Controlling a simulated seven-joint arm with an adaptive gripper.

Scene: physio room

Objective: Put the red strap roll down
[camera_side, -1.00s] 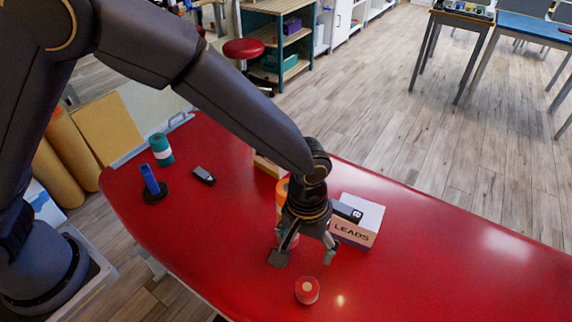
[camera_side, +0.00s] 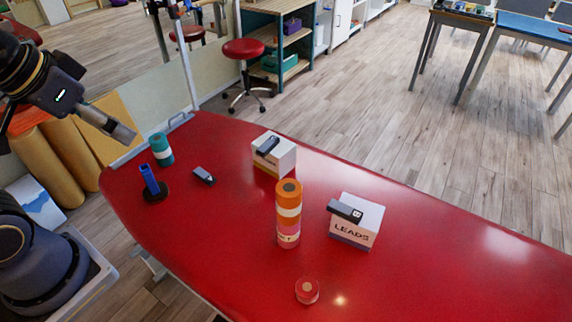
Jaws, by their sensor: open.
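The red strap roll (camera_side: 307,291), a short red roll with a pale centre on top, stands on the red table (camera_side: 420,265) near its front edge. Nothing touches it. An orange and pink stack of rolls with white bands (camera_side: 288,215) stands upright behind it. My gripper (camera_side: 106,121) is at the upper left, partly cut off by the picture edge, open and far from the red roll. I see nothing held in it.
A LEADS box (camera_side: 352,235) with a dark device on it stands right of the stack. Another white box (camera_side: 279,158) is behind. A teal roll (camera_side: 161,150), a blue item on a black base (camera_side: 152,186) and a dark device (camera_side: 203,175) lie left. The table's right side is clear.

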